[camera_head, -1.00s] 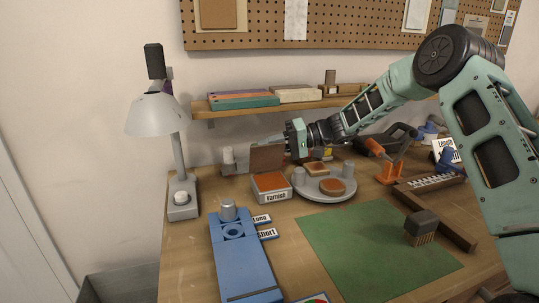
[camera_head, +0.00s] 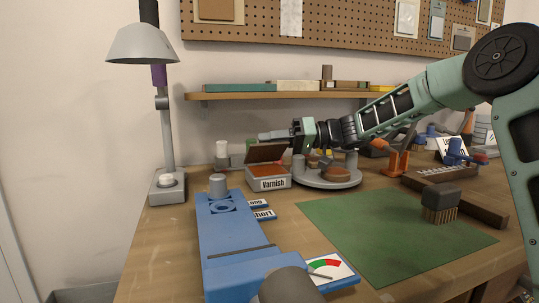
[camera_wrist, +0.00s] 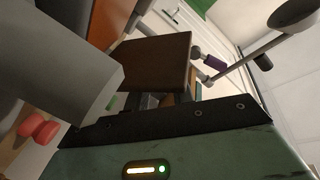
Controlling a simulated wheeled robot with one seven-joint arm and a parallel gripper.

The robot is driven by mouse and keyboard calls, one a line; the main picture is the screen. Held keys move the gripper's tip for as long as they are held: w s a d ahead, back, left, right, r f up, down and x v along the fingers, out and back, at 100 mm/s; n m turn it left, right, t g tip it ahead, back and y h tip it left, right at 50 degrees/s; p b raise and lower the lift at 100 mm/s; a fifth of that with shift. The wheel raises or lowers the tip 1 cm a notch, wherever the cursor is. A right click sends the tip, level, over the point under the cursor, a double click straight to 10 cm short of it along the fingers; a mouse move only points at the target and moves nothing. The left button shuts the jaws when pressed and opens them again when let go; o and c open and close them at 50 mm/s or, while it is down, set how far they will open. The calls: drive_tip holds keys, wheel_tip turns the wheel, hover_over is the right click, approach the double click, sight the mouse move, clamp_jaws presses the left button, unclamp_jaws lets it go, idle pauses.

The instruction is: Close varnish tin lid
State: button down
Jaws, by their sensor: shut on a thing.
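The white varnish tin (camera_head: 269,183) stands on the bench with its label facing me and a reddish-brown inside showing. Its brown lid (camera_head: 266,153) is at the tin's back edge, partly open and tilted over the tin. My gripper (camera_head: 266,136) reaches in from the right at the lid's upper edge and is shut on the lid. The exact contact between fingers and lid is hard to see. In the wrist view, the lid (camera_wrist: 157,62) shows as a brown panel just beyond my gripper.
A round grey tray (camera_head: 328,182) with several items stands right of the tin. A lamp (camera_head: 168,186) stands at the left. A blue fixture (camera_head: 226,235) and a green mat (camera_head: 390,230) lie in front. A shelf (camera_head: 290,94) hangs behind, above my gripper.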

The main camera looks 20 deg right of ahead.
drive_tip(key=shift+s+b, duration=0.15)
drive_tip(key=shift+b, duration=0.2)
idle(0.3)
drive_tip(key=c, duration=1.2)
unclamp_jaws()
drive_tip(key=shift+v, duration=3.85)
drive_tip(key=shift+f, duration=0.15)
